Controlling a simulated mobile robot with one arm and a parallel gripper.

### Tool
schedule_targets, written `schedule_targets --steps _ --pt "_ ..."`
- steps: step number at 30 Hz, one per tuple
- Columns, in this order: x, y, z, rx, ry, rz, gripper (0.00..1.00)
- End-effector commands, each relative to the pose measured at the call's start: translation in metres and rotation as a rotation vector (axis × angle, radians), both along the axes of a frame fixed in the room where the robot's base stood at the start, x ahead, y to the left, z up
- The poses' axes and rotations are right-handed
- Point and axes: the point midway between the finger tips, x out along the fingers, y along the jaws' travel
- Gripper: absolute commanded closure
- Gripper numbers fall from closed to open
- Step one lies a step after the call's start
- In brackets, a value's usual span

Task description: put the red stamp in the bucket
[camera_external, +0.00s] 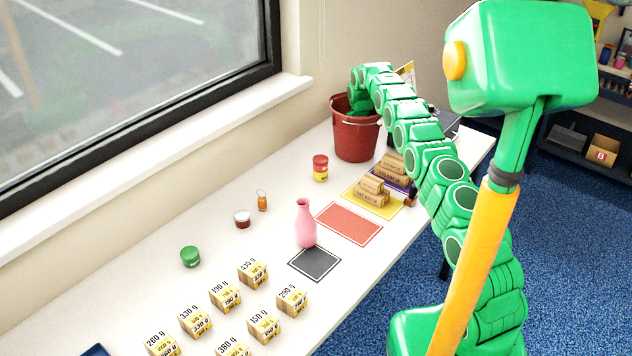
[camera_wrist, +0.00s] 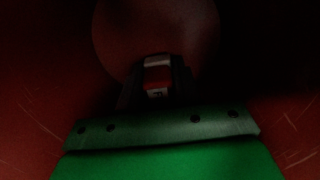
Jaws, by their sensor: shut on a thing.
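The bucket (camera_external: 356,138) is dark red and stands on the white table near the window wall. My green arm reaches over its rim, and my gripper (camera_wrist: 157,78) is down inside it, hidden in the external view. In the dark wrist view my gripper is shut on the red stamp (camera_wrist: 157,76), a small red and white piece between the fingers. The bucket's red inner wall (camera_wrist: 40,90) surrounds it. I cannot tell whether the stamp touches the bottom.
A red and yellow jar (camera_external: 320,168) stands in front of the bucket. Stacked brown packages (camera_external: 372,191) lie on coloured mats to its right. A pink bottle (camera_external: 305,224), a green jar (camera_external: 190,257) and several labelled boxes (camera_external: 225,296) stand nearer on the table.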

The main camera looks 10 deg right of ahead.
Motion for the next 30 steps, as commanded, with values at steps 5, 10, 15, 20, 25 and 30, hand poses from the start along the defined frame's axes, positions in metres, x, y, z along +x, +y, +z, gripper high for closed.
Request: schedule_targets --steps 5,10,15,20,25,30 --pt "0.0004 0.0002 -0.0018 0.001 -0.002 0.0 1.0" --pt "0.0002 0.0001 -0.003 0.0 -0.001 0.0 1.0" --pt "0.0003 0.0 -0.0043 0.001 -0.001 0.0 0.52" --pt "0.0002 -0.0001 -0.0041 0.0 -0.001 0.0 0.42" --pt "0.0001 0.0 -0.004 0.001 -0.001 0.0 0.42" --pt "0.0004 0.0 0.0049 0.0 -0.001 0.0 0.42"
